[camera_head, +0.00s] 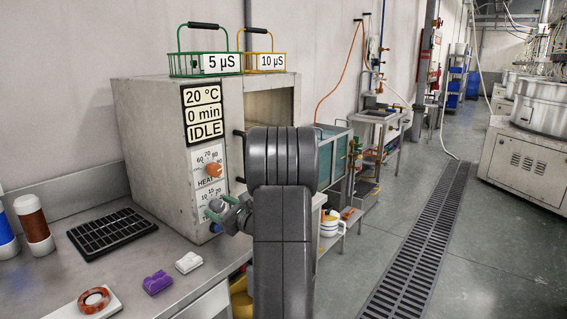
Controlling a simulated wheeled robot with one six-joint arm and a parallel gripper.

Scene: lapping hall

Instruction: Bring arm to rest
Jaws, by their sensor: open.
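My arm stands upright in the middle of the picture and hides part of the oven front. My gripper (232,214) is open, with greenish fingertips, at the lower right of the oven's control panel. It is close to the lower grey-blue knob (216,205); I cannot tell whether they touch. I see nothing held in it. The oven (155,130) is a grey box on the bench, its display (203,115) reading 20 °C, 0 min, IDLE. An orange knob (214,170) sits on the HEAT dial. The oven's opening (270,107) shows partly behind my arm.
A green basket (182,62) marked 5 µS and a yellow one (282,60) marked 10 µS stand on the oven. The bench (145,262) holds a black rack (110,232), a purple block (157,282), a white block (189,262) and bottles. The floor (420,165) at right is open.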

